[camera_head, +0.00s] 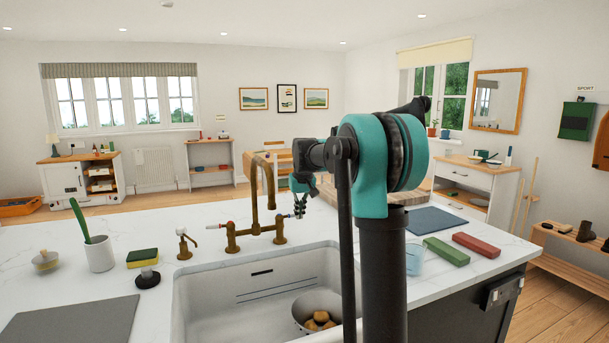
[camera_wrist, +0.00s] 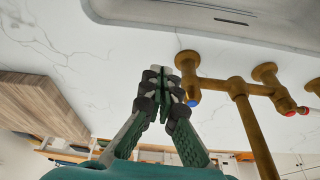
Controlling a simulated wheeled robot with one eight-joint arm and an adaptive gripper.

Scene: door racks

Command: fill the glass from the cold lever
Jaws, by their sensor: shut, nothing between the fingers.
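The brass tap (camera_head: 257,187) stands behind the white sink. Its cold side has a blue mark (camera_wrist: 192,102), seen beside my fingers in the wrist view. My gripper (camera_head: 299,206) is shut and empty at the right end of the tap; in the wrist view its fingertips (camera_wrist: 160,73) lie close beside the brass valve. The cold lever's handle is mostly hidden by my fingers, so I cannot tell whether they touch it. The hot lever (camera_head: 216,226) has a red mark. A clear, bluish glass (camera_head: 415,259) stands on the counter right of the sink, partly behind my arm. No water stream shows.
The sink (camera_head: 215,288) holds a metal strainer (camera_head: 317,308) with something brown inside. Green (camera_head: 446,251) and red (camera_head: 477,245) blocks lie right of the glass. A soap pump (camera_head: 184,243), sponge (camera_head: 142,257) and white cup (camera_head: 99,254) stand left of the tap.

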